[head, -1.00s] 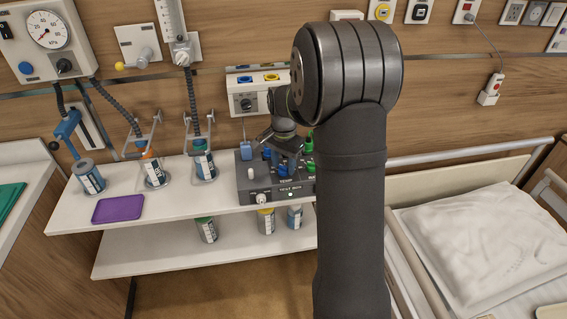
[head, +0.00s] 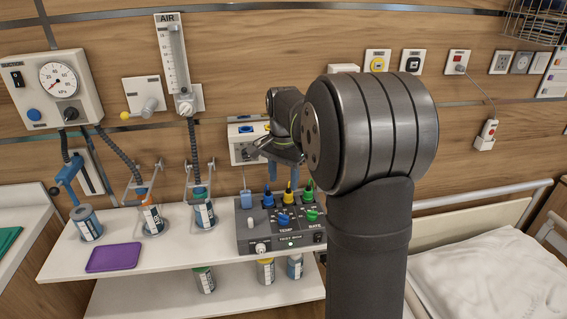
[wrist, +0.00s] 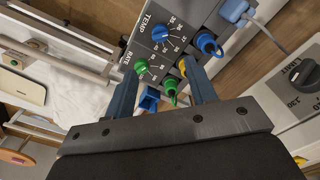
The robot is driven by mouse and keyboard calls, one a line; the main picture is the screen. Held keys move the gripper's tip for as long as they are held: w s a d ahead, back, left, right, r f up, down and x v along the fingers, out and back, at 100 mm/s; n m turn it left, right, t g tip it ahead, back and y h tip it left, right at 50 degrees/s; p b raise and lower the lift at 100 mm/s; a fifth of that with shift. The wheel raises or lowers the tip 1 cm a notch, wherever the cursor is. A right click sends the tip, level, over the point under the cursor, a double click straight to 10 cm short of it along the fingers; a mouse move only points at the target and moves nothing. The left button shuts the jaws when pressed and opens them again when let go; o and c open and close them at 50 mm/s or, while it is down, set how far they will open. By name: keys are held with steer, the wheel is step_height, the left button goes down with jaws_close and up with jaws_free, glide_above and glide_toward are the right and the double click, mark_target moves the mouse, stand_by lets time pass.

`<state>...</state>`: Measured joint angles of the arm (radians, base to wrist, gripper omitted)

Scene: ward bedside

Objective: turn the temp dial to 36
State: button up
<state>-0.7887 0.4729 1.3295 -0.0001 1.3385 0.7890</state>
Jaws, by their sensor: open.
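The temp dial is a round blue knob (head: 284,220) on the dark grey test box (head: 244,238), above the TEMP label in the head view. In the wrist view the temp dial (wrist: 161,32) lies beyond the fingertips, with small numbers around it; where its pointer stands is too small to tell surely. A green rate dial (wrist: 141,66) sits beside it. My gripper (head: 273,170) is above and behind the box in the head view, apart from the temp dial. In the wrist view my gripper's two blue fingers (wrist: 162,72) are spread wide with nothing held between them.
Blue (head: 268,199), yellow (head: 290,196) and green (head: 310,197) plugs stand up along the box's back. A toggle and blue clip are at its left. A wall unit with a black knob (head: 247,132) is close behind my gripper. A purple tray (head: 113,257) lies left.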

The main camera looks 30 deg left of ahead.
step_height(320, 180, up, 5)
glide_above(283, 215)
steer(key=shift+d+f, duration=0.1)
steer(key=shift+f, duration=0.1)
steer(key=shift+f, duration=0.15)
stand_by(0.3)
step_height(283, 215, down, 17)
steer(key=shift+f, duration=0.1)
stand_by(0.5)
steer(key=shift+f, duration=0.25)
steer(key=shift+r+n, duration=0.2)
steer(key=shift+n, duration=0.3)
steer(key=n, duration=0.4)
steer(key=shift+n, duration=0.3)
step_height(283, 215, up, 15)
stand_by(1.8)
